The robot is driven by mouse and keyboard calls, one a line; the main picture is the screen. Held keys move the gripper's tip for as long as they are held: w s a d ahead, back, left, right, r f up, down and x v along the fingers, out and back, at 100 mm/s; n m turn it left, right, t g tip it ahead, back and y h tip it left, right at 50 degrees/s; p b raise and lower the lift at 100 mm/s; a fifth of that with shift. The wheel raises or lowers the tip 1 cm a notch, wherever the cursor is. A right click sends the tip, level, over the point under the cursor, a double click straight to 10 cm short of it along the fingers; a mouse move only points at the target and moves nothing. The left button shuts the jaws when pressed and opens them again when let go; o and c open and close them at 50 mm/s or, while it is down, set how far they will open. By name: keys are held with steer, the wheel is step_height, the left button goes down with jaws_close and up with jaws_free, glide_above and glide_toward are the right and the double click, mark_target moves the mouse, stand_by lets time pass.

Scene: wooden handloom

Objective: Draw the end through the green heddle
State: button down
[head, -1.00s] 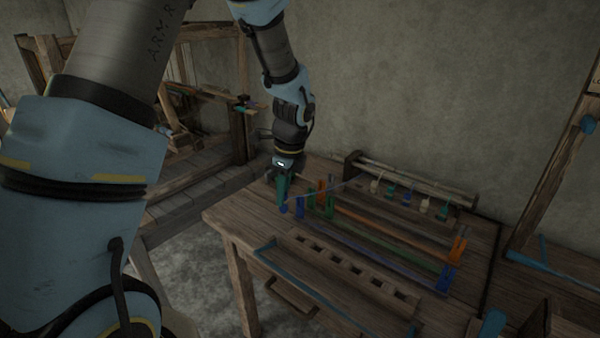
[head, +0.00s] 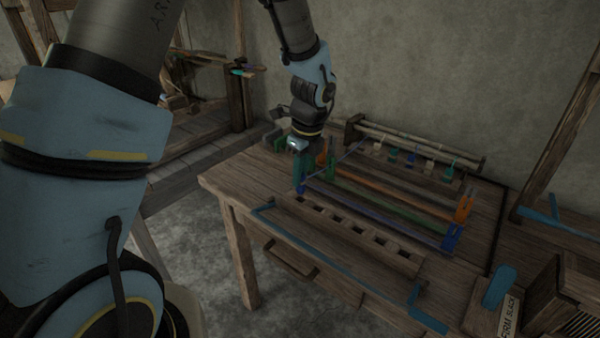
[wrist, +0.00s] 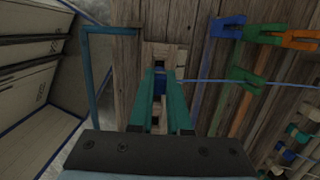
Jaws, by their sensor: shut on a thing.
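My gripper (head: 300,186), with teal fingers, is shut on a small blue thread end (wrist: 160,73). It hangs over the left end of a wooden strip with square holes (head: 350,235). In the wrist view the fingertips are above this strip, and a pale blue thread runs from them to the right. In the head view a green post (head: 331,168) shows just right of my gripper. I cannot tell which green piece is the heddle.
Long coloured bars lie across the table, with an orange end piece (head: 464,207) and a blue one (head: 453,237) at the right. A rail with several hanging coloured bobbins (head: 412,157) stands at the back. A blue frame edge (head: 427,321) runs along the front.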

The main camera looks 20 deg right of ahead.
mark_target(299, 193)
steer(key=shift+f, duration=0.2)
steer(key=shift+f+b, duration=0.8)
steer(key=shift+f, duration=0.9)
steer(key=c, duration=0.8)
jaws_free()
steer(key=r, duration=0.3)
steer(key=s+r, duration=0.1)
steer(key=r, duration=0.3)
steer(key=r+b, duration=0.1)
steer(key=r, duration=0.2)
steer(key=shift+s+d+r, duration=0.2)
steer(key=shift+d+r, duration=0.15)
